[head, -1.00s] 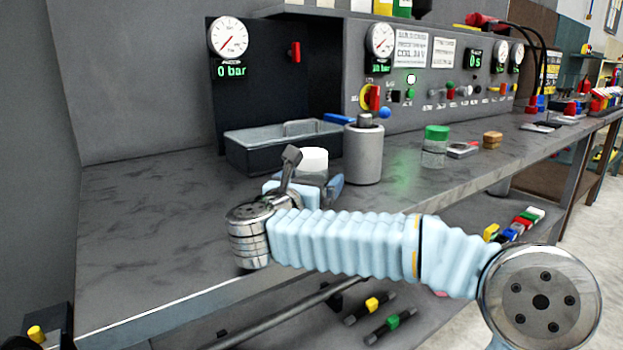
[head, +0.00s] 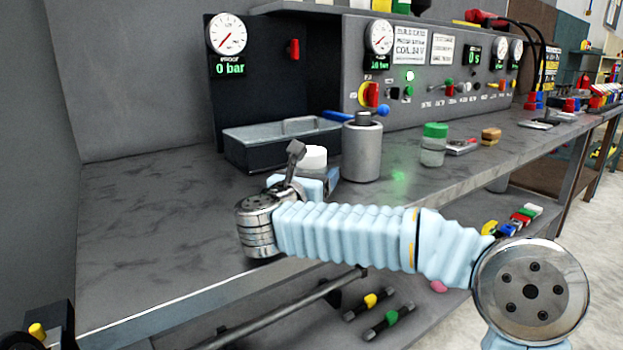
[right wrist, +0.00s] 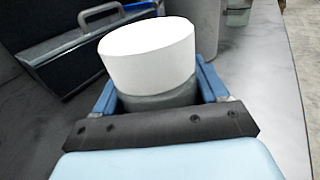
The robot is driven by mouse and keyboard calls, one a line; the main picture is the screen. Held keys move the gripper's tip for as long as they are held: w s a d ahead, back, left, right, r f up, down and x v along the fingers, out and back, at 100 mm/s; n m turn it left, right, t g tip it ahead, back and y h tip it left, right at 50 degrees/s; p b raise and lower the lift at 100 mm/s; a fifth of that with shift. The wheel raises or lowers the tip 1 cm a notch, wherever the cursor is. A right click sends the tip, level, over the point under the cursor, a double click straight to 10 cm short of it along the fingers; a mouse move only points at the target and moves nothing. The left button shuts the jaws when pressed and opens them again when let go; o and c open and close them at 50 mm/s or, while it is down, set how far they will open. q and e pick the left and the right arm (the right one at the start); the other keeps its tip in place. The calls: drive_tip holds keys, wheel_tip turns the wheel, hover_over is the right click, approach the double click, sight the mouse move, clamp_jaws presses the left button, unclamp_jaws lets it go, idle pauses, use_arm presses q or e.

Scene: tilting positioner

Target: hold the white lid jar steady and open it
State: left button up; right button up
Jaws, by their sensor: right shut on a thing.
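The white lid jar shows its white lid (head: 313,158) in the head view, behind my right wrist. In the right wrist view the white lid (right wrist: 148,55) is on top of the jar's grey body (right wrist: 158,97). My right gripper (right wrist: 160,90) has its blue fingers on both sides of the jar's body, below the lid, and is shut on it. The jar stands upright on the bench. In the head view my right arm hides most of the jar and the gripper. My left gripper is not in view.
A grey metal cylinder (head: 362,152) stands close to the right of the jar. A dark tray (head: 250,148) lies behind it. A green-lid jar (head: 434,143) is farther right. The bench (head: 150,230) is clear at the left.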

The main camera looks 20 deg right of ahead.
drive_tip(key=shift+r, duration=0.15)
drive_tip(key=shift+r, duration=0.3)
drive_tip(key=r, duration=0.2)
drive_tip(key=shift+s+r, duration=0.2)
drive_tip(key=shift+r, duration=0.2)
drive_tip(key=s+a+r+b, duration=0.1)
drive_tip(key=s+r+b, duration=0.1)
drive_tip(key=s+r, duration=0.7)
drive_tip(key=s, duration=0.4)
drive_tip(key=shift+s+a+r, duration=0.15)
drive_tip(key=shift+s+a, duration=0.1)
drive_tip(key=shift+a, duration=0.05)
drive_tip(key=o, duration=0.5)
drive_tip(key=c, duration=0.8)
